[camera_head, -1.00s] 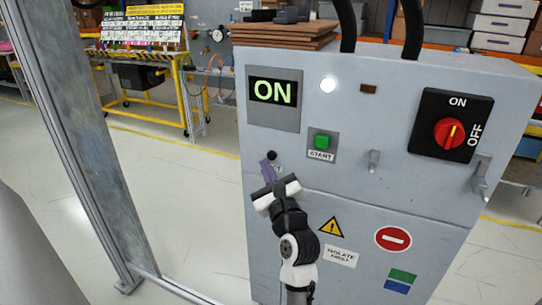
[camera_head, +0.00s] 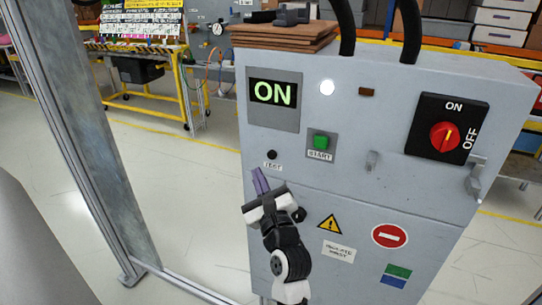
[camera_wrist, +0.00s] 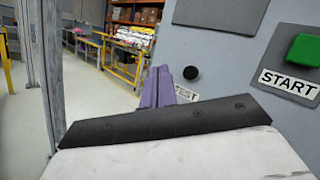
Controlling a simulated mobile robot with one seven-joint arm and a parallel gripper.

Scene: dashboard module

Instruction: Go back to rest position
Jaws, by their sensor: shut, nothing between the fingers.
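My gripper (camera_head: 261,181) is in front of the grey cabinet (camera_head: 330,180), just below the black TEST button (camera_head: 271,155). Its purple fingers are shut with nothing between them. In the wrist view the shut fingers (camera_wrist: 158,88) stand left of the TEST button (camera_wrist: 191,73) and overlap the left of its label. The fingers look apart from the button. The display (camera_head: 274,93) reads ON in green. The green START button (camera_head: 320,142) is right of the gripper and also shows in the wrist view (camera_wrist: 304,48).
A metal frame post (camera_head: 90,140) stands left of the cabinet. Metal hooks (camera_head: 476,181) stick out from the cabinet front. Brown boards (camera_head: 284,36) lie on its top, where black hoses (camera_head: 413,30) rise. A yellow workbench (camera_head: 145,75) stands behind, with open floor before it.

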